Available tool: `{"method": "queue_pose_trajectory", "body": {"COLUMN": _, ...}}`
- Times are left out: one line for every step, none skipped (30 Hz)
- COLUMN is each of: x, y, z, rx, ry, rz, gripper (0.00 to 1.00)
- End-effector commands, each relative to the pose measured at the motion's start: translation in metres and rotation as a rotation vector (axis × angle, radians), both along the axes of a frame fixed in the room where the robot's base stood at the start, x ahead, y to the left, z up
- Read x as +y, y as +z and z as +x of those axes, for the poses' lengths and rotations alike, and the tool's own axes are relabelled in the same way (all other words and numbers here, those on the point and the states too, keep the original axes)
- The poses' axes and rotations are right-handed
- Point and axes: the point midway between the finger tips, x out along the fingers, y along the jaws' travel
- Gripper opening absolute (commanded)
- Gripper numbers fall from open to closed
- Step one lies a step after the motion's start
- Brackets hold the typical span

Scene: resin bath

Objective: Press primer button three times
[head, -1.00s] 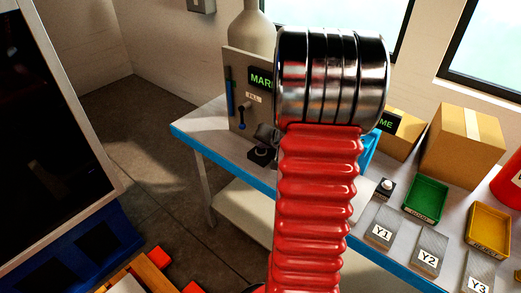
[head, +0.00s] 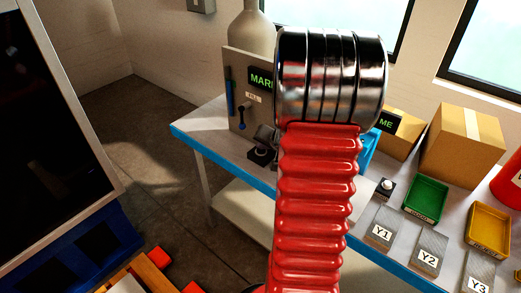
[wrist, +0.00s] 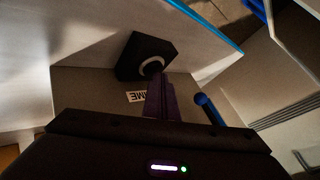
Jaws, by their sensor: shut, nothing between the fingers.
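The primer button is a pale round ring on a small dark box (head: 262,156) that stands on the bench in front of the grey machine panel in the head view. In the wrist view the button (wrist: 151,65) shows on the dark box (wrist: 140,50), beside a partly hidden label ending in "IME" (wrist: 136,97). My gripper (wrist: 158,78) is shut and empty. Its fingertips overlap the button's near edge in the wrist view; I cannot tell whether they touch it. In the head view my red arm hides most of the gripper.
The grey panel (head: 240,75) carries a green-lettered display (head: 261,79). Another small button (head: 386,186), a green tray (head: 426,198), a yellow tray (head: 490,226) and a cardboard box (head: 463,145) stand to the right.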

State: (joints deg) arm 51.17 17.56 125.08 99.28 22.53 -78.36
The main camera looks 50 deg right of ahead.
Motion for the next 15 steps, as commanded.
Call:
{"method": "queue_pose_trajectory", "body": {"x": 0.0, "y": 0.001, "z": 0.0, "rx": 0.001, "ry": 0.001, "rz": 0.0, "gripper": 0.0}}
{"method": "queue_pose_trajectory", "body": {"x": 0.0, "y": 0.002, "z": 0.0, "rx": 0.0, "ry": 0.001, "rz": -0.001, "gripper": 0.0}}
{"method": "queue_pose_trajectory", "body": {"x": 0.0, "y": 0.004, "z": 0.0, "rx": 0.0, "ry": 0.0, "rz": 0.0, "gripper": 0.0}}
{"method": "queue_pose_trajectory", "body": {"x": 0.0, "y": 0.005, "z": 0.0, "rx": 0.0, "ry": 0.0, "rz": 0.0, "gripper": 0.0}}
{"method": "queue_pose_trajectory", "body": {"x": 0.0, "y": 0.006, "z": 0.0, "rx": 0.0, "ry": 0.001, "rz": -0.001, "gripper": 0.0}}
{"method": "queue_pose_trajectory", "body": {"x": 0.0, "y": 0.008, "z": 0.0, "rx": -0.001, "ry": 0.001, "rz": 0.0, "gripper": 0.0}}
{"method": "queue_pose_trajectory", "body": {"x": 0.0, "y": 0.009, "z": 0.0, "rx": -0.001, "ry": 0.001, "rz": 0.0, "gripper": 0.0}}
{"method": "queue_pose_trajectory", "body": {"x": 0.0, "y": 0.011, "z": 0.0, "rx": -0.001, "ry": 0.001, "rz": 0.0, "gripper": 0.0}}
{"method": "queue_pose_trajectory", "body": {"x": 0.0, "y": 0.012, "z": 0.0, "rx": 0.0, "ry": 0.001, "rz": -0.001, "gripper": 0.0}}
{"method": "queue_pose_trajectory", "body": {"x": 0.0, "y": 0.013, "z": 0.0, "rx": 0.0, "ry": 0.001, "rz": -0.001, "gripper": 0.0}}
{"method": "queue_pose_trajectory", "body": {"x": 0.0, "y": 0.015, "z": 0.0, "rx": -0.001, "ry": 0.0, "rz": 0.0, "gripper": 0.0}}
{"method": "queue_pose_trajectory", "body": {"x": 0.0, "y": 0.016, "z": 0.0, "rx": 0.0, "ry": 0.0, "rz": -0.001, "gripper": 0.0}}
{"method": "queue_pose_trajectory", "body": {"x": 0.0, "y": 0.017, "z": 0.0, "rx": 0.0, "ry": 0.001, "rz": -0.002, "gripper": 0.0}}
{"method": "queue_pose_trajectory", "body": {"x": 0.0, "y": 0.018, "z": 0.0, "rx": 0.0, "ry": 0.0, "rz": -0.001, "gripper": 0.0}}
{"method": "queue_pose_trajectory", "body": {"x": 0.0, "y": 0.019, "z": 0.0, "rx": -0.001, "ry": -0.001, "rz": -0.001, "gripper": 0.0}}
